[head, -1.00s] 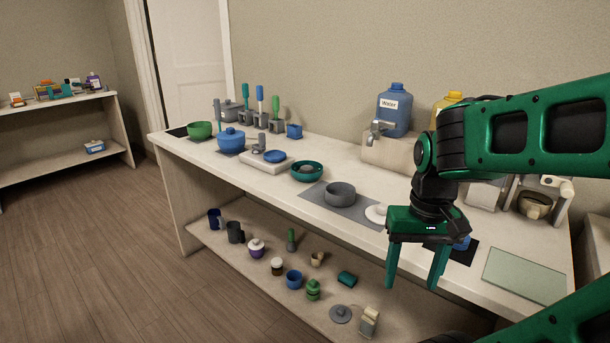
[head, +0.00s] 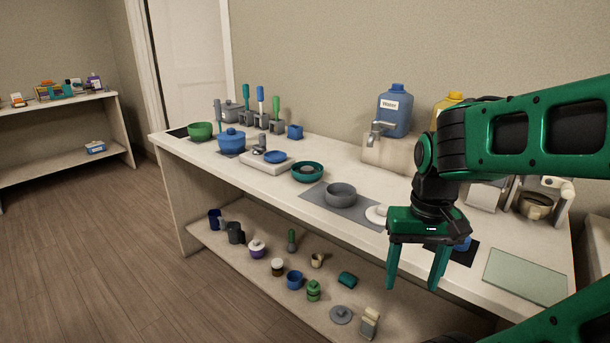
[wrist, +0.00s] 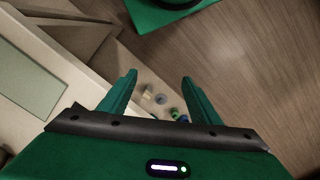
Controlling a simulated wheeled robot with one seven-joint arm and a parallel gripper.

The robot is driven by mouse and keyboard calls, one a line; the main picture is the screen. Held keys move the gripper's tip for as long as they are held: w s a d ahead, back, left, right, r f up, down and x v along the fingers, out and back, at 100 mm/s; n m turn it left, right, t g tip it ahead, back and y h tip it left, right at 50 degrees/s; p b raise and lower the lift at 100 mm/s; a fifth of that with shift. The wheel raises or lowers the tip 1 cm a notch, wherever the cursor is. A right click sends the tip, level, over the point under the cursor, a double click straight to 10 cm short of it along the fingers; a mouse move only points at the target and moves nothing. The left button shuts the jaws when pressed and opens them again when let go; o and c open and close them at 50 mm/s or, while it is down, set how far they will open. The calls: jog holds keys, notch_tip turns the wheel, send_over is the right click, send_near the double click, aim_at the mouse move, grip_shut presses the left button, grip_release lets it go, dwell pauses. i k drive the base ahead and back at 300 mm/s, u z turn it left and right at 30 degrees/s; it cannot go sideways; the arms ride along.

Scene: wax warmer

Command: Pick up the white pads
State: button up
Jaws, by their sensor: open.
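My gripper (head: 412,287) hangs open and empty with its fingers pointing down, in front of the right part of the long counter. The wrist view also shows my gripper (wrist: 160,77) with its two fingers spread and nothing between them. I cannot surely make out white pads. A small blue and white pack (head: 95,148) lies on the lower shelf of the far-left unit, well away from my gripper; its contents are too small to tell. A white round item (head: 376,214) lies on the counter, partly hidden behind my arm.
The long counter (head: 320,175) holds a blue pot (head: 231,140), a teal bowl (head: 307,172), a grey bowl (head: 340,194) and a blue water jug (head: 395,112). Its lower shelf holds several cups and jars. The far-left shelf unit (head: 60,103) stands apart, with open wooden floor (head: 105,255) between.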

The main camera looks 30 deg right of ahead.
aim_at(307, 170)
jog(key=u, duration=0.05)
jog(key=k, duration=0.65)
jog(key=u, duration=0.4)
jog(key=i, duration=1.9)
jog(key=z, duration=0.45)
